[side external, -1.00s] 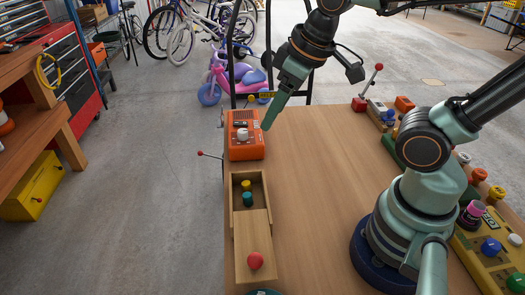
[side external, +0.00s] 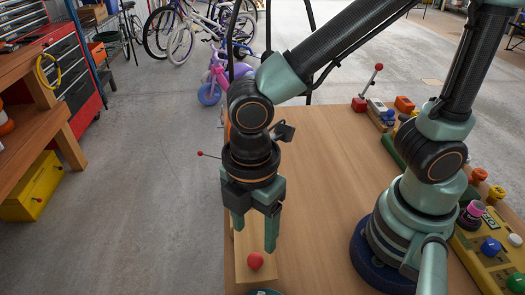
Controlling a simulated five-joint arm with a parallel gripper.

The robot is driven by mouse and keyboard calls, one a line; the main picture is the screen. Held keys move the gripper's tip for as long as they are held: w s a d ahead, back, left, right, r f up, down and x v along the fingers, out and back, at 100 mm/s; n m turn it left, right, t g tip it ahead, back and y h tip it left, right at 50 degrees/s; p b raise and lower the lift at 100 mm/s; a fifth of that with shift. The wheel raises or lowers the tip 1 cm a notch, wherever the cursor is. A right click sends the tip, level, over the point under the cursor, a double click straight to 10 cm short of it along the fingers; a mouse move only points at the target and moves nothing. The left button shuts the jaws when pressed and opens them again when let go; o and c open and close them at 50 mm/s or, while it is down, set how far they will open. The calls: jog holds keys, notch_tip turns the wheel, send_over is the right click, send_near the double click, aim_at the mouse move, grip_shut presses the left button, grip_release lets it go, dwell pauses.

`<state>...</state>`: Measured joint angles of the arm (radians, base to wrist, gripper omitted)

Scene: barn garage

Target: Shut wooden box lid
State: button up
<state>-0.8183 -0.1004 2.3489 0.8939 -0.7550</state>
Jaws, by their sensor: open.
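The wooden box's sliding lid (side external: 252,268) lies at the front left of the table, with a red round knob (side external: 256,261) on it. My gripper (side external: 254,240) points down over the lid, its two fingers apart and empty. The fingertips are close to the knob, just behind it in the picture; I cannot tell whether they touch it or how high they are. The box body is mostly hidden behind my gripper, so its opening and the pegs inside do not show now.
The table (side external: 325,180) has clear wood to the right of the box. The orange device is almost wholly hidden behind my arm. A thin rod with a red tip (side external: 200,153) sticks out over the left edge. A yellow panel with coloured knobs (side external: 500,262) stands at the right.

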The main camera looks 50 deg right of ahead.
aim_at(255, 257)
notch_tip(255, 257, down, 8)
jog(key=shift+r, duration=0.1)
dwell(0.4)
grip_shut()
dwell(1.3)
